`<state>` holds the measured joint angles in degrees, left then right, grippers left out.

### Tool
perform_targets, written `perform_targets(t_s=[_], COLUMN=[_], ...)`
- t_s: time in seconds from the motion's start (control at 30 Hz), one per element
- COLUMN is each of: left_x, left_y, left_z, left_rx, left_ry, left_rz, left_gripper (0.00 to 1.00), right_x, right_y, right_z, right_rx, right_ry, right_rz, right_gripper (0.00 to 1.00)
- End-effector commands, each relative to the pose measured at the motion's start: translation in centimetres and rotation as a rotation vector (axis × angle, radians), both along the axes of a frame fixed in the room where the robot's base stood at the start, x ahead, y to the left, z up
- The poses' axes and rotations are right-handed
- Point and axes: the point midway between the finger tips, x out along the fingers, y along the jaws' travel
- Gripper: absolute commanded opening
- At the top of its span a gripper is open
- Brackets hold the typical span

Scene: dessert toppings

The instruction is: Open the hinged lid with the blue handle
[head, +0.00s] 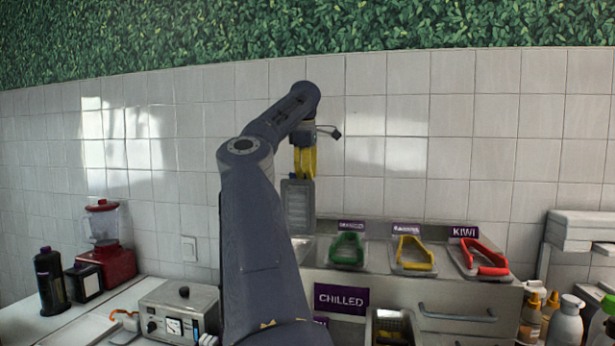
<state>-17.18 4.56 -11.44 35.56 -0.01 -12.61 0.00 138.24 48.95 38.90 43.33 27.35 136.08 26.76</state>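My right gripper (304,174) is in the middle of the head view, pointing down with its yellow fingers close together. Its tips are at the top edge of a grey ribbed panel (298,206), which stands raised, close to upright, at the left end of the row of lids. This panel looks like a raised hinged lid. My own arm hides the area left of and below the panel. My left gripper is not in view.
Lids with a green handle (346,249), a yellow handle (413,252) and a red handle (483,258) lie to the right on the counter unit. A "CHILLED" sign (341,298) is below. A red blender (105,245) stands left; bottles (567,322) stand at right.

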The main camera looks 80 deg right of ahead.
Motion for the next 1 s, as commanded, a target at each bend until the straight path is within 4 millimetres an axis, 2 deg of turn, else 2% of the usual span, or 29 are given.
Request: perform_targets(t_s=[0.03, 0.1, 0.47, 1.0], left_x=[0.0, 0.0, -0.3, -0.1], left_y=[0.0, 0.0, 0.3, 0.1], left_z=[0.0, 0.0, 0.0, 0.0], left_rx=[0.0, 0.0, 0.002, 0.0], left_ry=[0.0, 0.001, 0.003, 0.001], left_rz=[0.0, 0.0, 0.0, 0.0], left_gripper=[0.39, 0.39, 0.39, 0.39], right_x=[-0.2, -0.2, -0.3, 0.1], right_y=[-0.1, -0.1, -0.1, 1.3], right_z=[-0.5, -0.5, -0.2, 5.7], right_rx=[0.008, 0.008, 0.009, 0.002], right_ry=[-0.004, -0.004, -0.004, -0.003], right_rz=[-0.004, -0.005, -0.005, 0.001], right_gripper=[0.31, 0.39, 0.39, 0.39])
